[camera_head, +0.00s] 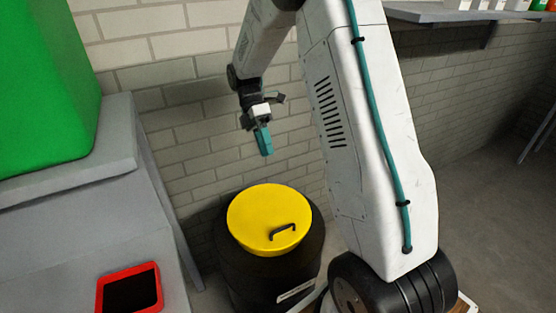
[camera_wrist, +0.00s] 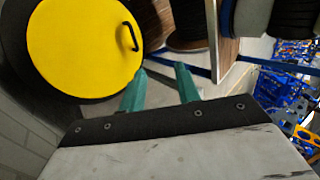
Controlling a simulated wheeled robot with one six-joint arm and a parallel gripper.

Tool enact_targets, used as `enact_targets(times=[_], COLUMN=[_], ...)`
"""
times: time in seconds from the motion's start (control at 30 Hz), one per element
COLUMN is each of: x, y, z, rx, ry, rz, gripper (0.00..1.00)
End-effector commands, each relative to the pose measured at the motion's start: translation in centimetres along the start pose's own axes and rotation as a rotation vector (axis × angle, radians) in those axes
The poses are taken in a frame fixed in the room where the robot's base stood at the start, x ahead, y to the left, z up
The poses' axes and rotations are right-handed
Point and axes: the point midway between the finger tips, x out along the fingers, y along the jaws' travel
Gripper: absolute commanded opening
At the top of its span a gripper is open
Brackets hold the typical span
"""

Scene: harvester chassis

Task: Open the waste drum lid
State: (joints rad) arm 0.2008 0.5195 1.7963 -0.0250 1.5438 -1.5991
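The waste drum (camera_head: 260,277) is black and stands on the floor against the brick wall. Its round yellow lid (camera_head: 262,212) lies flat on top and looks closed, with a dark bar handle (camera_head: 284,232) near its front right edge. My gripper (camera_head: 265,150) hangs above the lid, apart from it, with teal fingers pointing down. In the wrist view the fingers (camera_wrist: 160,80) stand apart with nothing between them. There the yellow lid (camera_wrist: 82,48) is at upper left, and its handle (camera_wrist: 130,37) lies left of and beyond the fingertips.
A grey bench (camera_head: 75,220) on the left bears a green bin (camera_head: 45,85) and a red tray (camera_head: 130,290). A shelf (camera_head: 450,15) with small containers runs along the wall at upper right. Open floor (camera_head: 490,190) lies at right.

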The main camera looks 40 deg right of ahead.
Motion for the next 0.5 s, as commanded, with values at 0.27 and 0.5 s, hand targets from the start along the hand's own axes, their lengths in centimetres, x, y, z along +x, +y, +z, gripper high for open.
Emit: enact_targets(times=[0.27,0.5], x=[3.6,4.9], y=[-5.0,-6.8], z=[-0.1,-0.2], rx=[0.000,0.000], ry=[0.000,0.000], rz=[0.000,0.001], gripper=[0.33,0.33])
